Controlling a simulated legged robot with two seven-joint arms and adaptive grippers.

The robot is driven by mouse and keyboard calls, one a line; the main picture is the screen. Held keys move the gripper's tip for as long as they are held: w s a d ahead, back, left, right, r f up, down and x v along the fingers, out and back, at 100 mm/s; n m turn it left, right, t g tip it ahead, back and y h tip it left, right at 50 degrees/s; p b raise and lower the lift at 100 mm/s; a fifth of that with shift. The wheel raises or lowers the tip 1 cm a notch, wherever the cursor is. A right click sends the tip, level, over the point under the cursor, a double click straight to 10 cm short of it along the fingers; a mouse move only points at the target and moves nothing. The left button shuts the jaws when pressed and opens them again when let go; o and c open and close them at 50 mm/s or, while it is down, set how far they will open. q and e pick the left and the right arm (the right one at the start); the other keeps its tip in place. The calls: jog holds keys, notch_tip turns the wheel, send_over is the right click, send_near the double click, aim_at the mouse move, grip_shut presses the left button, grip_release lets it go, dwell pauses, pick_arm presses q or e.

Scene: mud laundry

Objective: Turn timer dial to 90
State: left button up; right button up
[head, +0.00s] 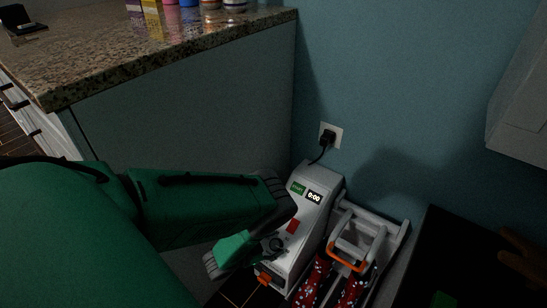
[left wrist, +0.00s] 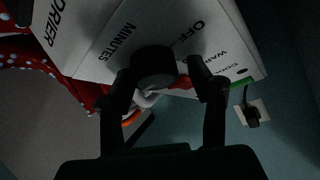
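The timer dial (left wrist: 153,67) is a dark round knob on the white dryer panel, between the printed words MINUTES and OFF in the left wrist view. The white dryer unit (head: 314,222) stands low against the blue wall, and its display (head: 314,196) reads 0:00. My left gripper (left wrist: 160,78) has its two fingers apart, one on each side of the dial. A gap shows on the right side of the dial; contact on the left cannot be told. In the head view my left gripper (head: 258,247) partly covers the dial area. My right gripper does not show clearly.
A green START button (head: 298,188) and a red switch (head: 292,226) are on the dryer. A rack with an orange handle (head: 347,262) and red spotted boots (head: 312,283) stand to its right. A wall outlet (head: 331,134) is behind. A granite counter (head: 130,50) is at upper left.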

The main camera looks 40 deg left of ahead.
pick_arm(q)
jog(key=shift+s, duration=0.4)
jog(key=v, duration=1.1)
jog(key=shift+a+r, duration=0.15)
